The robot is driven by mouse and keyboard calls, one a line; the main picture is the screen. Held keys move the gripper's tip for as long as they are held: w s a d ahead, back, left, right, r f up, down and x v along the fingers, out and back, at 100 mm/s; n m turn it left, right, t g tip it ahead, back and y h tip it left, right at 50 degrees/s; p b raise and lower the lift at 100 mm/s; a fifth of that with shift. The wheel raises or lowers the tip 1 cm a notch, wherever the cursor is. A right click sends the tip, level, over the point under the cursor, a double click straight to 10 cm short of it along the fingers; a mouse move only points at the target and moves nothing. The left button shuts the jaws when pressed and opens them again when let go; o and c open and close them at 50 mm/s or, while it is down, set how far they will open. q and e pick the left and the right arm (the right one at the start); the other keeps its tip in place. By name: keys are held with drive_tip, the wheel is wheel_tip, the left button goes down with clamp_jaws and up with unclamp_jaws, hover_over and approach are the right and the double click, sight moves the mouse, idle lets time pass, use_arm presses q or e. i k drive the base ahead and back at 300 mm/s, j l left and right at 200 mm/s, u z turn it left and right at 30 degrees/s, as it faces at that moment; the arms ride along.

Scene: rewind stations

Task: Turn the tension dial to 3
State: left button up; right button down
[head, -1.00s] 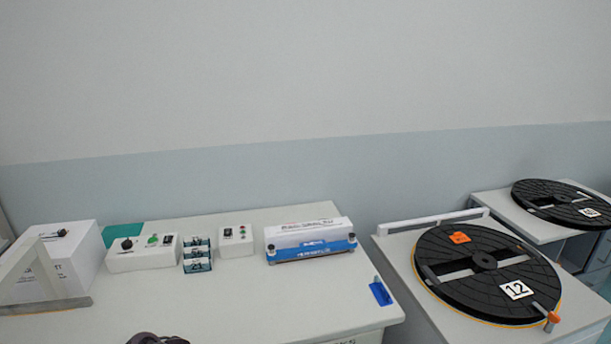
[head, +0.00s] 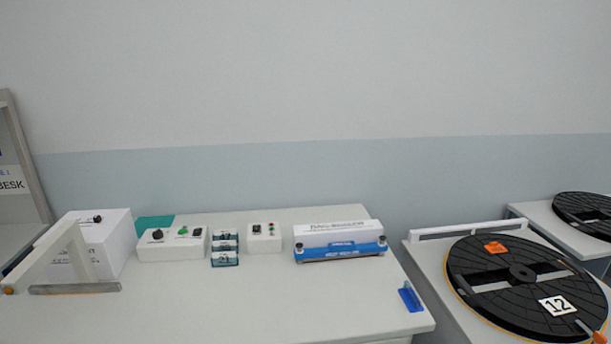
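A white control box (head: 160,249) on the desk carries a black round knob (head: 158,234), a green button (head: 183,230) and a black switch (head: 197,232). A taller white box (head: 113,247) to its left has a smaller black knob (head: 97,218) on top. I cannot tell from the labels which knob is the tension dial, and no dial setting is readable. Neither of my grippers is in view.
A white desk (head: 300,296) holds a white angled frame (head: 75,290), small teal blocks (head: 226,260), a switch box (head: 264,245), a blue-and-white bar device (head: 341,250) and a blue tag (head: 410,297). A black reel (head: 500,300) marked 12 lies at right. The desk front is clear.

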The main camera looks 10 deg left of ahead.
sight(158, 234)
drive_tip(key=u, duration=1.5)
drive_tip(key=i+l, duration=0.1)
drive_tip(key=i, duration=0.8)
drive_tip(key=l+z, duration=0.05)
drive_tip(key=l, duration=0.05)
